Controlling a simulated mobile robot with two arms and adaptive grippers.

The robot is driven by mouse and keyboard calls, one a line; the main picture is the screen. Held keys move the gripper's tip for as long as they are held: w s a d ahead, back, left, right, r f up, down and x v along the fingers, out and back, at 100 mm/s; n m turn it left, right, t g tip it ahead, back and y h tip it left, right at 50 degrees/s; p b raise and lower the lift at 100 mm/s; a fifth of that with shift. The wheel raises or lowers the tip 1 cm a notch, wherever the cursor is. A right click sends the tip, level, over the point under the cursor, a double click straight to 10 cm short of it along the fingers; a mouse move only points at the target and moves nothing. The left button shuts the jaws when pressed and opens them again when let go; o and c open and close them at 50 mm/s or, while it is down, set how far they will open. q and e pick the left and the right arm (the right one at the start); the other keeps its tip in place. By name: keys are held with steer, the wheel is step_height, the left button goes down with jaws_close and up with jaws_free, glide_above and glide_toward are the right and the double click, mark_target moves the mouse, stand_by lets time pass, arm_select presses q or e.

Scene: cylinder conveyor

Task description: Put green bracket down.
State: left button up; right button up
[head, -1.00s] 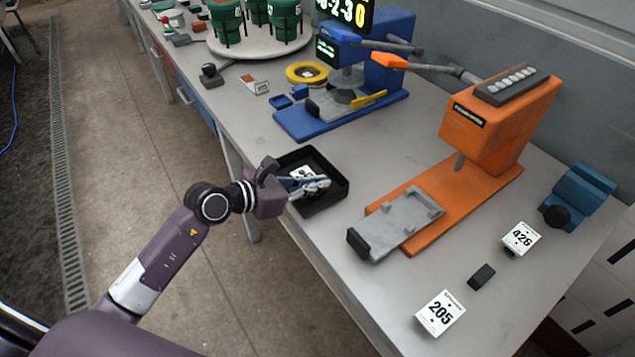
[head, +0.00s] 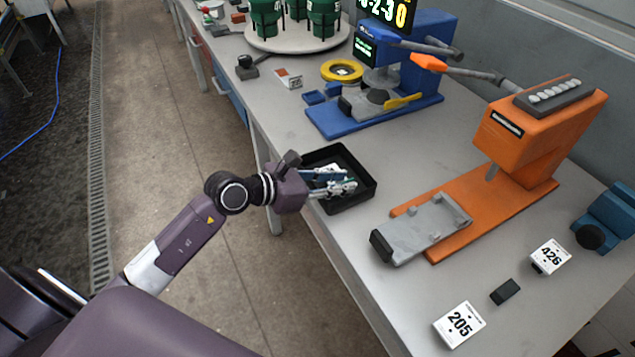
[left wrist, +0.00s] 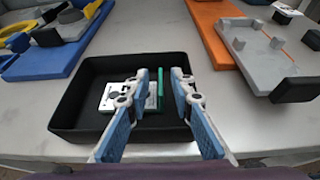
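The green bracket (left wrist: 160,90) shows in the left wrist view as a thin upright green plate inside the black tray (left wrist: 78,108). My left gripper (left wrist: 161,84) reaches over the tray's near wall, with its fingertips inside. The fingers are open, one on each side of the green plate, with visible gaps. A white marked piece (left wrist: 115,97) lies in the tray left of the fingers. My right gripper is not in view.
An orange press (head: 525,150) with a grey slide (head: 420,228) stands right of the tray. A blue machine (head: 345,122) stands behind it. Cards marked 205 (head: 459,324) and 426 (head: 549,257) lie at front right. Bare table surrounds the tray.

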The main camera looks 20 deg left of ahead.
arm_select(q)
steer(key=b+v, duration=0.1)
steer(key=v, duration=0.9)
steer(key=shift+s+a+b, duration=0.15)
steer(key=shift+s+b, duration=0.05)
steer(key=shift+b, duration=0.1)
steer(key=shift+r, duration=0.1)
